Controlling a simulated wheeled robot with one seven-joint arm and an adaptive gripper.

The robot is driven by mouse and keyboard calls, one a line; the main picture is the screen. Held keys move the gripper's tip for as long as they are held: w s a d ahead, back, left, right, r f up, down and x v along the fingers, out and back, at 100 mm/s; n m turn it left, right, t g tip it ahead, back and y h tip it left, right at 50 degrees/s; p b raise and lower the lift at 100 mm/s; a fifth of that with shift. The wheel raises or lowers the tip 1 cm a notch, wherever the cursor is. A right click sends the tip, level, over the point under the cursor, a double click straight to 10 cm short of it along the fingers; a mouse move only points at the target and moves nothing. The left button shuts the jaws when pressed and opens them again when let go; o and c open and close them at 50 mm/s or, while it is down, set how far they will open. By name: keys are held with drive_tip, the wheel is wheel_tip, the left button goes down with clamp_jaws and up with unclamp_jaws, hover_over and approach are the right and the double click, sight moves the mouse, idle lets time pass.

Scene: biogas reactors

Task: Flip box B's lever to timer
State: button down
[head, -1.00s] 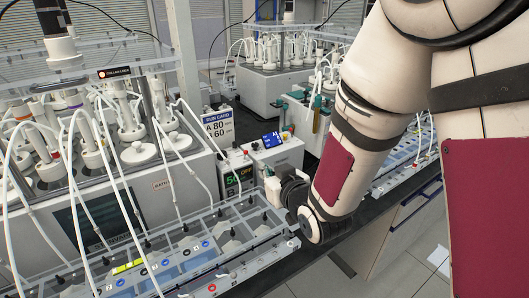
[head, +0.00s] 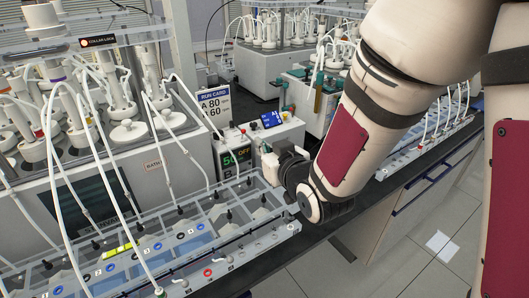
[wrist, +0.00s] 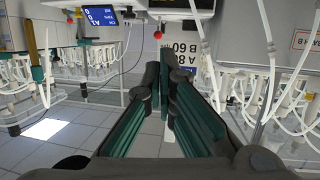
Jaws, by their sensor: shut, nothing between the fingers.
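Box B (head: 231,158) is a pale box with a dark front display showing green digits, "OFF" and a "B"; it stands left of my gripper (head: 268,160) in the head view. My gripper is shut and empty, close to the box's right side; the head view does not show its fingertips clearly. In the wrist view, the shut gripper (wrist: 165,68) points up the picture. A red ball knob (wrist: 158,35) is just beyond the fingertips, apart from them in the picture, by a dark display (wrist: 203,4). I cannot tell the lever's setting.
A white box with a blue display (head: 271,119) stands behind box B. The run card (head: 213,103) stands behind it too. A clear-topped tray rack (head: 190,240) fills the front left. Tubed reactors (head: 120,110) stand at left. Floor is open at right.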

sight(244, 130)
drive_tip(key=shift+w+a+f+b, duration=0.25)
drive_tip(key=shift+w+f+b, duration=0.15)
drive_tip(key=shift+b, duration=1.7)
drive_tip(key=p+x, duration=0.1)
drive_tip(key=x, duration=1)
drive_tip(key=shift+w+a+r, duration=0.1)
drive_tip(key=shift+w+r, duration=0.05)
drive_tip(key=shift+a+r+g+p, duration=0.1)
drive_tip(key=shift+r+g+p, duration=0.1)
drive_tip(key=shift+g+p, duration=0.1)
drive_tip(key=shift+w+a+r+g+h+p, duration=0.25)
drive_tip(key=shift+w+g+h+p, duration=0.2)
drive_tip(key=shift+g+p, duration=0.25)
drive_tip(key=shift+w+a+r+g+h, duration=0.15)
drive_tip(key=shift+w+a+r, duration=0.15)
drive_tip(key=shift+w, duration=0.2)
drive_tip(key=shift+w+a+r+g+h, duration=0.1)
drive_tip(key=shift+w+a+r+g, duration=0.1)
drive_tip(key=shift+w+a, duration=0.25)
drive_tip(key=shift+d, duration=0.15)
drive_tip(key=shift+r, duration=0.2)
drive_tip(key=shift+r, duration=0.7)
